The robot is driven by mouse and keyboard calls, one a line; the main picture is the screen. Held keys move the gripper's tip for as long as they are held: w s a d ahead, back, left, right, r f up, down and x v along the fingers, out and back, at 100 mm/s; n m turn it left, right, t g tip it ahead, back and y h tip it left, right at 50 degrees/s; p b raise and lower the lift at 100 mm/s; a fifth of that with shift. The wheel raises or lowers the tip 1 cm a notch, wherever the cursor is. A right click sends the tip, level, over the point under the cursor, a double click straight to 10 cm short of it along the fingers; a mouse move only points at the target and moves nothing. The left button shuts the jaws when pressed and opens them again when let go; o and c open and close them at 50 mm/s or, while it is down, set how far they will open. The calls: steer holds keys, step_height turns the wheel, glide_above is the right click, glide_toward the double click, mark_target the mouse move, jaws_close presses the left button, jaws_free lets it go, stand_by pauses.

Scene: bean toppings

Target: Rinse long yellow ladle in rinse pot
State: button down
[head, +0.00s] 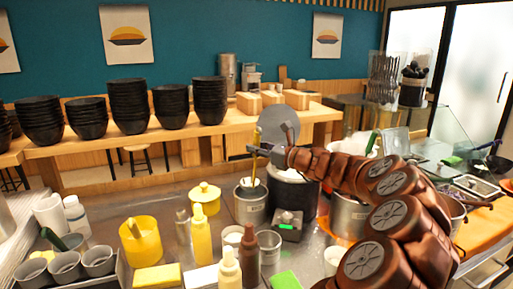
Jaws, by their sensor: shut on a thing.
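My gripper (257,150) is shut on the upper handle of the long yellow ladle (255,168). The ladle hangs nearly upright, and its lower end is over or inside a small grey metal pot (251,212) with a pale label. This pot may be the rinse pot; I cannot tell for sure. The ladle's bowl is hidden or too small to make out, so I cannot tell whether it touches the pot. My arm reaches in from the right.
A larger dark pot (305,201) stands right beside the grey pot, with a raised round lid (279,125) behind. Yellow and brown bottles, a yellow container (141,241) and grey cups crowd the counter in front. Black bowl stacks stand on the back counter.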

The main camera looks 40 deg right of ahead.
step_height(320, 180, down, 10)
steer(key=b, duration=0.6)
steer(key=shift+r, duration=0.25)
stand_by(1.6)
steer(key=shift+f, duration=0.1)
